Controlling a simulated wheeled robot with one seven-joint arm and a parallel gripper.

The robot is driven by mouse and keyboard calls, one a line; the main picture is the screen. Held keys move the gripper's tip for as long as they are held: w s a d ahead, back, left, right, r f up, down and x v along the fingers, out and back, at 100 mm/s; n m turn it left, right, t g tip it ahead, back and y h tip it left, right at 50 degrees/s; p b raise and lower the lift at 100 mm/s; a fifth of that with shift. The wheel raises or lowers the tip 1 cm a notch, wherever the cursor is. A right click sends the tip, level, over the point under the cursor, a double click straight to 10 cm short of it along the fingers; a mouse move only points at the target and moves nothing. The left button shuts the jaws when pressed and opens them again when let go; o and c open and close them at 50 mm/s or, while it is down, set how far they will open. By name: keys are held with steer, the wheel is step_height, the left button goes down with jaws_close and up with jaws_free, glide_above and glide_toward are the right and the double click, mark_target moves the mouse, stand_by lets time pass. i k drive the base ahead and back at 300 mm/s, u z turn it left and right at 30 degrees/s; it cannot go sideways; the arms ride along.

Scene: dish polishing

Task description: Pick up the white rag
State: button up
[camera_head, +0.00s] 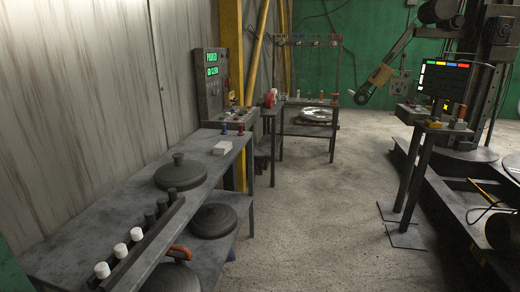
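A small white folded-looking piece (222,148) lies at the far right end of the long grey table (75,245); it looks like the white rag, but it is too small to be sure. It lies flat, with bare tabletop around it, behind a dark round lid-like dish (180,174). My gripper is not in view.
A rack (150,245) with white and dark knobs runs along the table's front edge. A control panel (212,85) stands behind the white piece. Another dark dish (213,220) sits on the lower shelf. Machinery (445,80) stands at right; the concrete floor (320,215) between is clear.

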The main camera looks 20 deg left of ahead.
mark_target(223, 148)
steer(key=i, duration=1.15)
steer(key=u, duration=0.4)
steer(key=i, duration=1.15)
steer(key=u, duration=0.65)
steer(key=i, duration=0.9)
steer(key=u, duration=0.3)
